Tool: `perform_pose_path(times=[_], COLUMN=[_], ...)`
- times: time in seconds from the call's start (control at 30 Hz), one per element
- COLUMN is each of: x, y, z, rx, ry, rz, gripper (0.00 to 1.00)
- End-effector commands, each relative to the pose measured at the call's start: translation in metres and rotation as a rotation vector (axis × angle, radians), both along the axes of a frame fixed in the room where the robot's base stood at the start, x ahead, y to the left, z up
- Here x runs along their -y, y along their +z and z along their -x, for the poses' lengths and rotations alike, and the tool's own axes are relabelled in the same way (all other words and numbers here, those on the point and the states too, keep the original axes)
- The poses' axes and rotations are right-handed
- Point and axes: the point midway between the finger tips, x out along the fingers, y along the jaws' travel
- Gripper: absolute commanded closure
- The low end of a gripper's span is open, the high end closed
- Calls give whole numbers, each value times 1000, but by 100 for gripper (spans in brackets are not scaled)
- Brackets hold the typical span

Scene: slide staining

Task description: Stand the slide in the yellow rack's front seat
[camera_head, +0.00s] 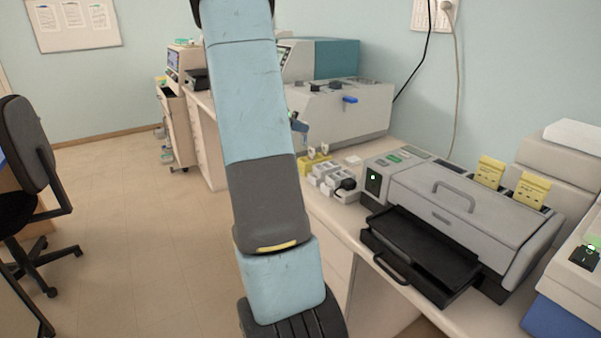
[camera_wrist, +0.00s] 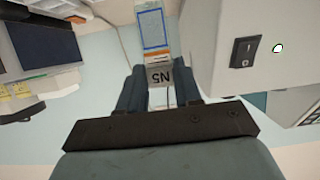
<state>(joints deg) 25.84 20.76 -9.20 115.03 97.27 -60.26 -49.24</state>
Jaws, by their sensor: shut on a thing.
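My gripper (camera_wrist: 160,82) is shut on a slide (camera_wrist: 153,30). The slide has a grey label end marked N5 between the fingers, and a blue-outlined clear part beyond them. In the head view, a small part of my gripper (camera_head: 298,121) shows just right of my arm, with a blue bit of the slide (camera_head: 305,138) below it. The yellow rack (camera_head: 307,164) stands on the bench just below, with small pale upright pieces on it. My arm hides part of this area, and the front seat cannot be made out. The slide appears apart from the rack.
White holders (camera_head: 336,184) stand right in front of the yellow rack. A grey machine (camera_head: 435,200) with a black tray (camera_head: 420,245) and two yellow tabbed pieces (camera_head: 490,171) stands to the right. A large grey instrument (camera_head: 350,115) stands behind; a switch box (camera_wrist: 240,55) is close in the wrist view.

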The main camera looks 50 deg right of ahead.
Motion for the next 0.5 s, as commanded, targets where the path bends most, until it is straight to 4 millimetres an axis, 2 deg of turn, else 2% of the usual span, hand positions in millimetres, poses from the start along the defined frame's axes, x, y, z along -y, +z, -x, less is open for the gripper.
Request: perform_pose_path(times=[0.3,0.5], x=[1,1], y=[-47,-62], z=[2,1], rx=[-4,-1], ry=[-3,-2], rz=[-2,0], gripper=[97,97])
